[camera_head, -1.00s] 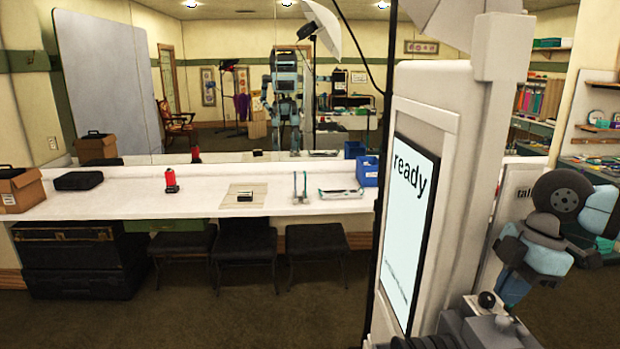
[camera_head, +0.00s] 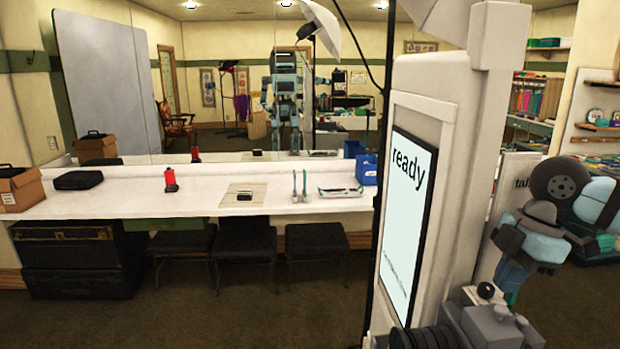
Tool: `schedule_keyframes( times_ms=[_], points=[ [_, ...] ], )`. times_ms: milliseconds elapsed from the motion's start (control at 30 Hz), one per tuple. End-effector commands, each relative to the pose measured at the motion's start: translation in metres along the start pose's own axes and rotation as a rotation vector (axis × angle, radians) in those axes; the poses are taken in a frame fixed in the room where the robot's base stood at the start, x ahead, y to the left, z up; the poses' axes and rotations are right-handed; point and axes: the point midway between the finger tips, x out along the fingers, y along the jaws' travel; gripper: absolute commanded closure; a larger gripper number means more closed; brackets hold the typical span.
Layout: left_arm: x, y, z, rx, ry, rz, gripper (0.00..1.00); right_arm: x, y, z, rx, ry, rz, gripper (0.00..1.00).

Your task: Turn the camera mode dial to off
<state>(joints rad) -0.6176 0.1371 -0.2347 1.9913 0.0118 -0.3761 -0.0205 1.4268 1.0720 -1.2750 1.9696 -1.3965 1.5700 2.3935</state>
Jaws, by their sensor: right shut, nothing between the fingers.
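The grey camera (camera_head: 490,322) shows at the bottom right, cut off by the lower edge. Its black ribbed lens (camera_head: 425,339) points left. Small knobs stand on its top, among them a dark one (camera_head: 487,290); I cannot tell which is the mode dial or read its setting. My right gripper (camera_head: 512,286) comes down from the right just behind the camera's top. It is shut and empty, its tips partly hidden; I cannot tell whether it touches the camera. My left gripper is not in view.
A tall white booth with a "ready" screen (camera_head: 408,225) stands close behind the camera. A white counter (camera_head: 120,207) runs along the mirror at the back, with a red-and-black item (camera_head: 170,180) and a blue bin (camera_head: 366,169). Black stools (camera_head: 245,244) stand under it. The left floor is clear.

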Motion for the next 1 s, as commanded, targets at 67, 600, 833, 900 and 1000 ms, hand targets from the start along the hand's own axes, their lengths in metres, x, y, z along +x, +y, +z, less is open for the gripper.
schedule_keyframes(
  times_ms=[67,600,833,900,1000],
  points=[
    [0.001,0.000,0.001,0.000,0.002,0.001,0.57,0.009,0.000,0.000,0.000,-0.001,-0.011,1.00],
    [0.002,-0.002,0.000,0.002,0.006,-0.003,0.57,0.008,0.001,0.004,0.003,0.000,-0.008,1.00],
    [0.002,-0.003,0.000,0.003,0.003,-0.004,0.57,0.003,0.001,0.008,0.004,-0.001,-0.006,1.00],
    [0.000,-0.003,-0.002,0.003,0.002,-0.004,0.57,-0.002,0.001,0.007,0.005,-0.002,-0.005,1.00],
    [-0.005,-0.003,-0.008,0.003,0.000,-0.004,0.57,-0.015,0.001,0.004,0.005,-0.001,-0.003,1.00]
  ],
)
